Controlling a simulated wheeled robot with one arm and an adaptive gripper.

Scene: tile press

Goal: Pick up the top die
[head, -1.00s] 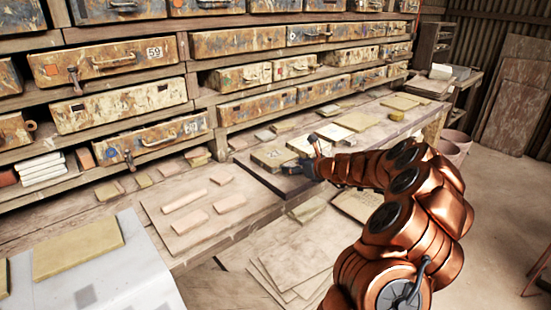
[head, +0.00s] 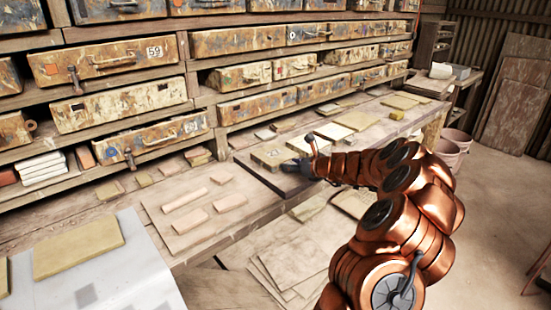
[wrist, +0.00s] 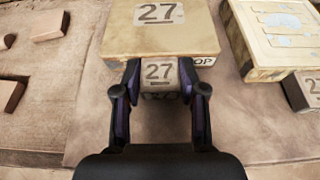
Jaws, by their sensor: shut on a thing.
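The top die (wrist: 150,40) is a tan, worn slab marked 27, with letters ending in "OP" on its front side. A small tab (wrist: 158,75), also marked 27, sticks out from its front toward me. My gripper (wrist: 160,80) has its dark fingers shut on this tab, one on each side. In the head view the die (head: 268,157) lies on the bench, and my gripper (head: 302,168) is at its right end, partly hidden by my arm. I cannot tell whether the die is clear of the bench.
Another slab with pale patches (wrist: 278,35) and its own numbered tab lies close to the right. Several small pinkish tiles (head: 230,202) lie on a board to the left. Shelves of paint-stained drawers (head: 240,110) stand behind the bench.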

